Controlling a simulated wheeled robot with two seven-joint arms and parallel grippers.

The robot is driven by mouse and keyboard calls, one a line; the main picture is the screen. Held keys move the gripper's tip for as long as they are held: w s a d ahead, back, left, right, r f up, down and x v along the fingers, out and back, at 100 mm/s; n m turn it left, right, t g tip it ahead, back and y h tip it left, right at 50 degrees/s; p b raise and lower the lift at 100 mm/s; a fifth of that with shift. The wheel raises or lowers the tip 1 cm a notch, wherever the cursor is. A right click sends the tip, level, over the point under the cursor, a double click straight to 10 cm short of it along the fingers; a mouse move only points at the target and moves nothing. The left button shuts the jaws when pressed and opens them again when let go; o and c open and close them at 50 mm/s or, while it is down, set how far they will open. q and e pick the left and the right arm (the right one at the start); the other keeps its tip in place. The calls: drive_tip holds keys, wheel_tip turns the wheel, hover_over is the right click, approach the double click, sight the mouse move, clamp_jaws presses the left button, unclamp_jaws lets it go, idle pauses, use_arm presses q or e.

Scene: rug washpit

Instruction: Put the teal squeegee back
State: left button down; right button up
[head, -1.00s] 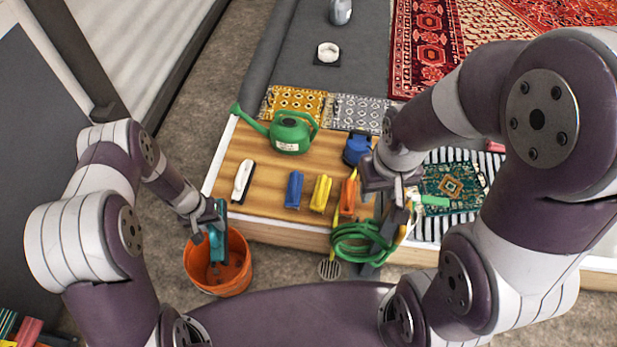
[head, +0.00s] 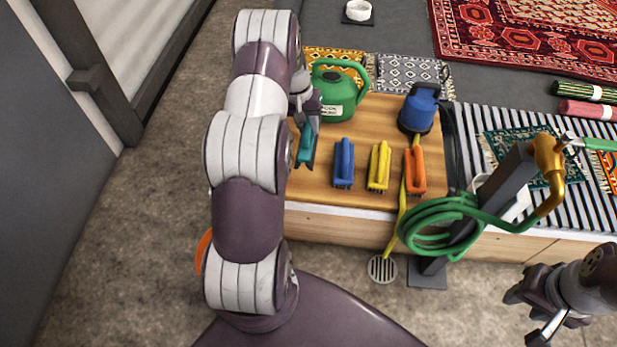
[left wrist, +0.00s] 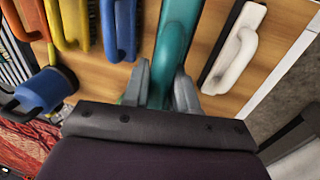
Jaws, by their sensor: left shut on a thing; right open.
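The teal squeegee (head: 306,146) is in my left gripper (head: 308,112), over the left part of the wooden bench top (head: 313,196). In the left wrist view, the gripper's fingers (left wrist: 160,90) are shut on the squeegee's teal body (left wrist: 176,38). It lies between a blue brush (left wrist: 120,25) and a white-handled tool (left wrist: 236,48). I cannot tell whether it touches the wood. My right gripper (head: 543,312) is open and empty, low at the right, away from the bench.
A green watering can (head: 336,97) stands just behind the squeegee. Blue (head: 344,163), yellow (head: 379,165) and orange (head: 415,170) brushes lie to its right. A green hose (head: 430,228) hangs on a post in front. My left arm hides most of the orange bucket (head: 203,247).

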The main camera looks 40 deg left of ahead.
use_arm(q)
wheel_tip(320, 180, down, 10)
drive_tip(key=b, duration=0.4)
drive_tip(key=shift+a, duration=0.15)
drive_tip(key=shift+s+r, duration=0.1)
drive_tip(key=c, duration=0.9)
unclamp_jaws()
drive_tip(key=shift+f, duration=0.2)
drive_tip(key=shift+r, duration=0.1)
